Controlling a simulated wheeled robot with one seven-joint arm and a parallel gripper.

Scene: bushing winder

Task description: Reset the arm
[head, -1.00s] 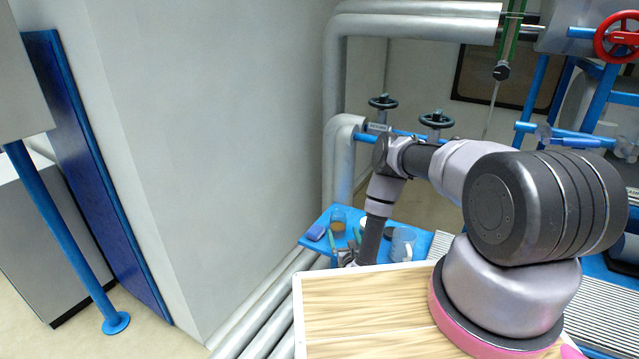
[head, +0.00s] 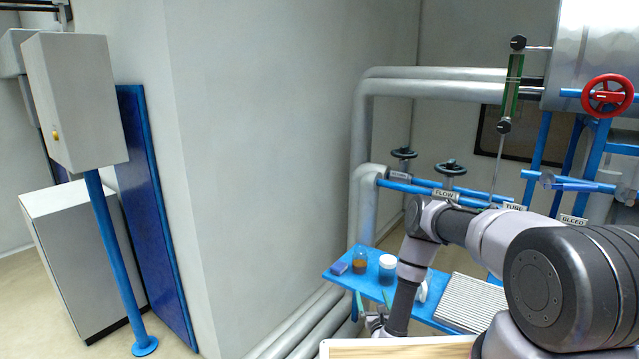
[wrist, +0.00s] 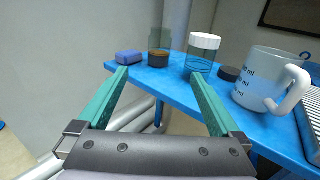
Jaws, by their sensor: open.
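My gripper (head: 374,297) is open, its two green fingers apart with nothing between them. In the head view it hangs at the front edge of a blue shelf (head: 447,281), partly hidden by my wooden-topped base. In the wrist view my gripper (wrist: 159,76) points toward the shelf (wrist: 175,92). A blue sponge (wrist: 129,57), a jar with brown contents (wrist: 159,58), a white-lidded jar (wrist: 203,54), a dark lid (wrist: 229,73) and a white measuring mug (wrist: 266,80) stand beyond or beside the fingers. No contact with them shows.
Large grey pipes (head: 364,150) run along the wall, with dark handwheels (head: 450,168) and labelled blue valve pipes behind my arm. A red handwheel (head: 607,95) is at upper right. A ribbed grey panel (head: 470,302) lies right of the shelf items. A grey box on a blue post (head: 106,245) stands left.

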